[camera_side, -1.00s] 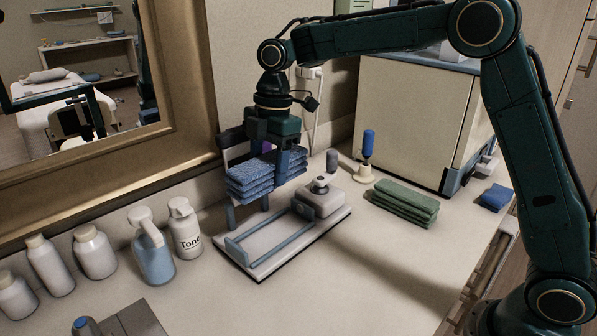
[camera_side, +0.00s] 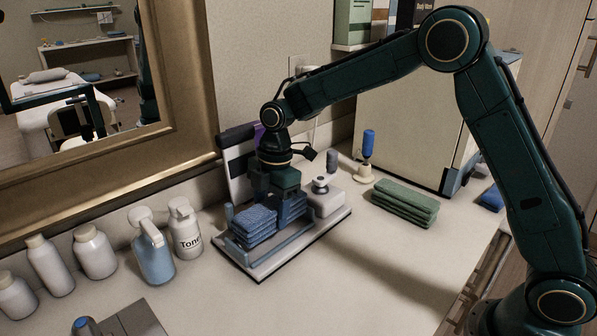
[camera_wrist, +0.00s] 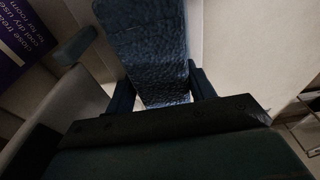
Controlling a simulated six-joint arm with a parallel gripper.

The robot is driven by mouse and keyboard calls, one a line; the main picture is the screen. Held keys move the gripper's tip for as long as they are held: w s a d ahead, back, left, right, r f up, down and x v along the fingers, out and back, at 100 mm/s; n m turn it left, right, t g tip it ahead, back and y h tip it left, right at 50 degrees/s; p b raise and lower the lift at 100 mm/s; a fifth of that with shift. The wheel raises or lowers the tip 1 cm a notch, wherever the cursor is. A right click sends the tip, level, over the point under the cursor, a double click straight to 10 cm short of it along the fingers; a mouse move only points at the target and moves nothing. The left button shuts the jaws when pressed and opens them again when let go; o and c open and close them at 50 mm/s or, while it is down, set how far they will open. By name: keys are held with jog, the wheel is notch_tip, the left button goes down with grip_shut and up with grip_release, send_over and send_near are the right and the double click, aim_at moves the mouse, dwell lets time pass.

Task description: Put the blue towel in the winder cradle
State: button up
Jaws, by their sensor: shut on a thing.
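The blue towel (camera_side: 255,224) is a folded, ribbed stack. My gripper (camera_side: 279,207) is shut on it and points down. The towel sits low between the blue rails of the winder cradle (camera_side: 288,258), a pale tray with a dark lower edge. Whether the towel's underside touches the cradle floor is hidden. In the wrist view the towel (camera_wrist: 155,50) lies between my two dark fingers (camera_wrist: 162,92).
A folded green towel (camera_side: 405,202) lies right of the cradle. A blue-topped holder (camera_side: 367,150) stands behind. A toner bottle (camera_side: 185,230) and other bottles stand close at the left. The counter in front of the cradle is clear.

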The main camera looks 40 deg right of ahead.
aim_at(277, 200)
jog(key=shift+f, duration=1.55)
jog(key=shift+f, duration=0.1)
jog(key=o, duration=1)
jog(key=shift+o, duration=0.2)
jog(key=r, duration=0.4)
jog(key=d+r, duration=0.1)
jog(key=r, duration=0.6)
jog(key=shift+d+r, duration=0.4)
jog(key=shift+r, duration=0.15)
